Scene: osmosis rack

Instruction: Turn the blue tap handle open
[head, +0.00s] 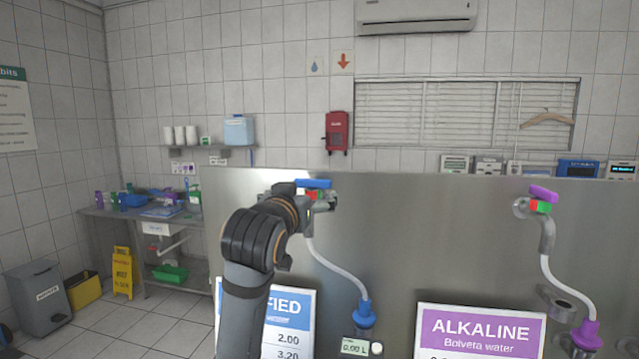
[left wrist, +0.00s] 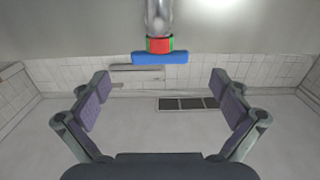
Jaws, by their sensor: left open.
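The blue tap handle (head: 314,184) sits on top of a tap with a red and green collar, at the upper left of the steel panel. In the left wrist view the handle (left wrist: 160,57) is a level blue bar below the collar (left wrist: 160,44). My left gripper (head: 318,200) is at the tap in the head view, partly hidden by my own arm. In the left wrist view its two padded fingers (left wrist: 160,97) are spread wide and empty. The handle lies beyond and between them, with no contact visible. My right gripper is not in view.
A purple tap handle (head: 543,193) stands at the right on the same steel panel (head: 430,230). A clear hose runs from the blue tap to a blue nozzle (head: 363,314). An ALKALINE sign (head: 480,330) and a small meter (head: 355,346) are low in front.

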